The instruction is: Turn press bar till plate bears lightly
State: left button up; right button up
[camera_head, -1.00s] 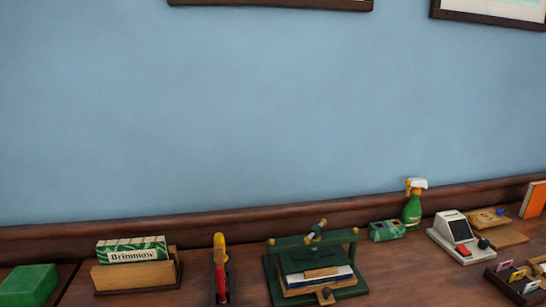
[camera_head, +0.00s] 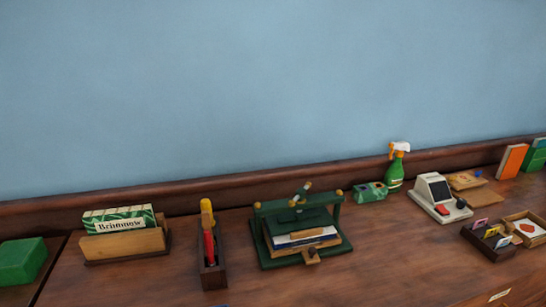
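The green press (camera_head: 265,229) stands on the wood top in the middle of the lower picture. Its press bar (camera_head: 301,191) sits tilted on top of the frame, above the dark green plate (camera_head: 300,215). Under the plate lie several flat items (camera_head: 303,239), blue, white and tan, like books or boards. Whether the plate touches them cannot be told at this size. A small wooden block (camera_head: 311,257) is at the press's front edge. Neither of my grippers shows in the head view.
Left of the press stand a narrow dark holder (camera_head: 213,276) with red and yellow tools, a wooden rack with the Brimmow box (camera_head: 118,219), and a green block (camera_head: 21,262). Right are a green spray bottle (camera_head: 395,172), a white machine (camera_head: 437,199) and trays (camera_head: 487,243).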

aim_at(300, 193)
jog(key=j+z, duration=0.45)
jog(key=j, duration=0.2)
jog(key=j+z, duration=0.45)
jog(key=j, duration=0.2)
